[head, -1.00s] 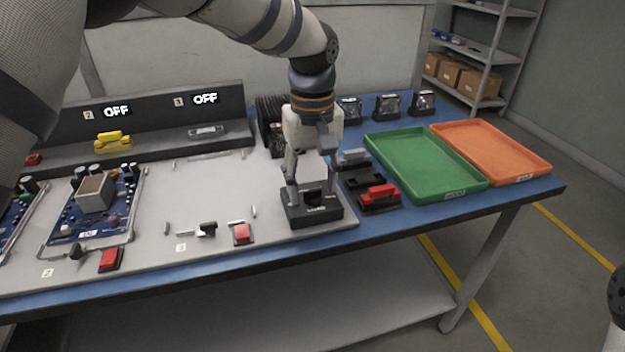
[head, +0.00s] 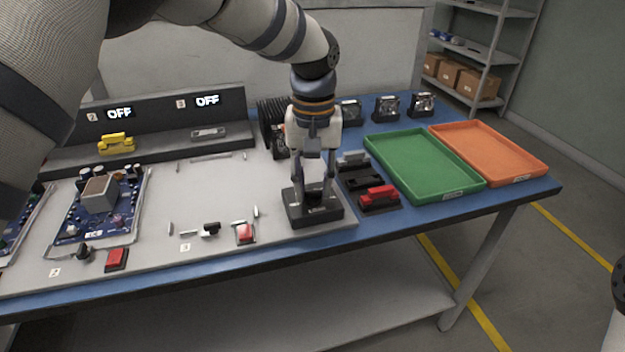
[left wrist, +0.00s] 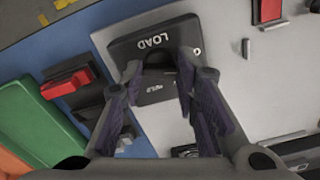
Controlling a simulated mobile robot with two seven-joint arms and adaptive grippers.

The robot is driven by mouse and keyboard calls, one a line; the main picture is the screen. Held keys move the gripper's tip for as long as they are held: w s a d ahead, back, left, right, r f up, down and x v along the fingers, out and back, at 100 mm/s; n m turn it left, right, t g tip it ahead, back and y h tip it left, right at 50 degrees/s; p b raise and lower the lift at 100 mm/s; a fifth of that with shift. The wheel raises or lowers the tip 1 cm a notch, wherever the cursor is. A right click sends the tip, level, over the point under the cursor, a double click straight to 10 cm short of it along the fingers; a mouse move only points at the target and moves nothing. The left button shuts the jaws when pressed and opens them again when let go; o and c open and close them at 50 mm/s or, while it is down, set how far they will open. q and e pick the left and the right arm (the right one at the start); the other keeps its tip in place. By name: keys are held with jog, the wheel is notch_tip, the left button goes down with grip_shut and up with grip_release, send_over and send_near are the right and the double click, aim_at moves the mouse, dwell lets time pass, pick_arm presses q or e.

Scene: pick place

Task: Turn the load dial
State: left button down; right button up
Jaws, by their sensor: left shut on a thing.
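The load dial base (head: 314,214) is a black block at the front right of the light grey board. In the left wrist view the block (left wrist: 152,38) shows the word LOAD, with a dark round dial (left wrist: 160,62) between my fingers. My left gripper (head: 314,197) points down over the block, with its fingertips at the dial; it also shows in the left wrist view (left wrist: 160,80). It is shut on the dial. The fingers hide part of the dial, so its exact angle is hard to tell. My right gripper is not in view.
Right of the block are a red-handled black fixture (head: 380,195), a green tray (head: 425,165) and an orange tray (head: 490,152). Circuit boards (head: 70,225) and red buttons (head: 245,232) lie to the left. Displays at the back (head: 119,113) read OFF.

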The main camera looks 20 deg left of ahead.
pick_arm(q)
jog(key=m, duration=0.4)
jog(key=shift+m, duration=0.3)
jog(key=m, duration=0.5)
jog(key=shift+p, duration=0.35)
jog(key=m, duration=0.5)
jog(key=shift+m, duration=2.7)
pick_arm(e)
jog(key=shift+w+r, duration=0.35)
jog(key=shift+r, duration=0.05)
pick_arm(q)
jog(key=shift+f, duration=0.1)
jog(key=c, duration=1.2)
grip_release()
jog(key=shift+c, duration=0.2)
